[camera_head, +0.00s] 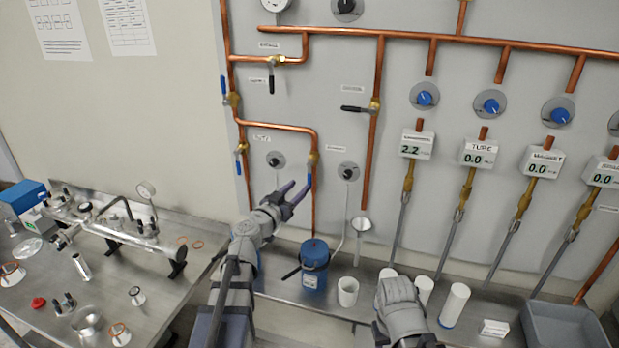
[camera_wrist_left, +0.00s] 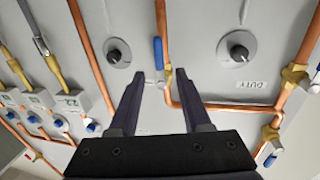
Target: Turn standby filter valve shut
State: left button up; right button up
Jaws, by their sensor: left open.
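My left gripper (camera_head: 296,191) is open in front of the panel, close to a brass valve (camera_head: 313,158) with a blue lever (camera_head: 308,180) on a copper pipe. The lever lies roughly along the pipe. In the left wrist view, the panel appears turned over; my jaws (camera_wrist_left: 160,76) are apart, with the blue lever (camera_wrist_left: 158,52) showing beyond and between their tips. Contact cannot be told. A label reading "DUTY" (camera_wrist_left: 254,112) sits beside this pipe; I cannot read a standby label. My right arm shows at lower middle, but its fingers do not.
Another blue-handled valve (camera_head: 241,150) is to the left. Black-handled valves (camera_head: 374,105) are nearby. A blue canister (camera_head: 314,262) and white cups (camera_head: 348,290) stand on the shelf below. A metal bench (camera_head: 160,290) with fittings is at left.

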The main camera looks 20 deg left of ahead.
aim_at(310, 177)
pick_arm(q)
jog(key=x, duration=0.7)
jog(key=shift+w+d, duration=0.1)
jog(key=shift+w, duration=0.15)
grip_shut()
dwell(1.1)
